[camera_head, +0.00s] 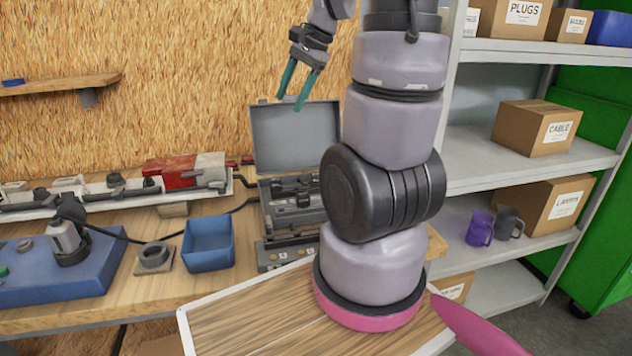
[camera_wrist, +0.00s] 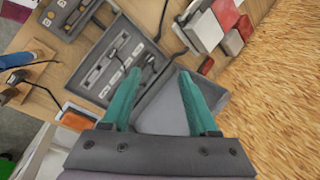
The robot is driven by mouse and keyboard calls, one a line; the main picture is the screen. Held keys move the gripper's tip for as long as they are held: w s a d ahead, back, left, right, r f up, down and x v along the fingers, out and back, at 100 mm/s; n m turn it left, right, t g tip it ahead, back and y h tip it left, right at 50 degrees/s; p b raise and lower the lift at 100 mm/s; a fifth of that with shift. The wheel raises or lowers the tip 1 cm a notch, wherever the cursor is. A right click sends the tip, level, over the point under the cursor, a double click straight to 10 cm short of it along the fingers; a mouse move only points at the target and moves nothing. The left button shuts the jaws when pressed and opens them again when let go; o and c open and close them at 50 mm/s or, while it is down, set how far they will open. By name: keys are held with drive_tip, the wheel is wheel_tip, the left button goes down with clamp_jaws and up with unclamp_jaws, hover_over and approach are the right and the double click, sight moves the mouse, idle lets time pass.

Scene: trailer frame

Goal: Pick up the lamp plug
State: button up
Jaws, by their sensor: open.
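My gripper (camera_head: 293,101) is open, its two teal fingers apart and empty, high in front of the raised lid of a grey case (camera_head: 295,135). In the wrist view the fingertips (camera_wrist: 159,72) lie over the open case (camera_wrist: 97,50), whose tray holds several small dark and grey parts. I cannot pick out a lamp plug for certain. A grey-and-white cylindrical piece with a dark cable (camera_head: 66,240) stands in a dark holder on a blue base at the left. My arm hides part of the case's right side in the head view.
A blue bin (camera_head: 208,243) and a square plate with a dark ring (camera_head: 154,257) stand on the bench left of the case. A long light fixture (camera_head: 110,190) and a red box (camera_head: 168,169) lie behind. Shelves (camera_head: 530,148) with labelled cartons stand right.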

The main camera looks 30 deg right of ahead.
drive_tip(key=w+d+f+m, duration=0.1)
drive_tip(key=d+f+m, duration=0.1)
drive_tip(key=d+f, duration=0.2)
drive_tip(key=w+d+f+m+g, duration=0.1)
drive_tip(key=d+f+m, duration=0.2)
drive_tip(key=d+f, duration=0.2)
drive_tip(key=w+d+f+m+g, duration=0.1)
drive_tip(key=w+d+f+m, duration=0.1)
drive_tip(key=d+f, duration=0.3)
wheel_tip(320, 180, down, 3)
drive_tip(key=shift+r+m+y, duration=0.1)
drive_tip(key=shift+m+y, duration=0.2)
drive_tip(key=shift+m, duration=0.2)
drive_tip(key=x, duration=0.5)
drive_tip(key=shift+a+x, duration=0.1)
drive_tip(key=shift+x, duration=1.35)
drive_tip(key=shift+a+x, duration=0.15)
drive_tip(key=shift+x, duration=1.3)
drive_tip(key=shift+s+r, duration=0.15)
clamp_jaws()
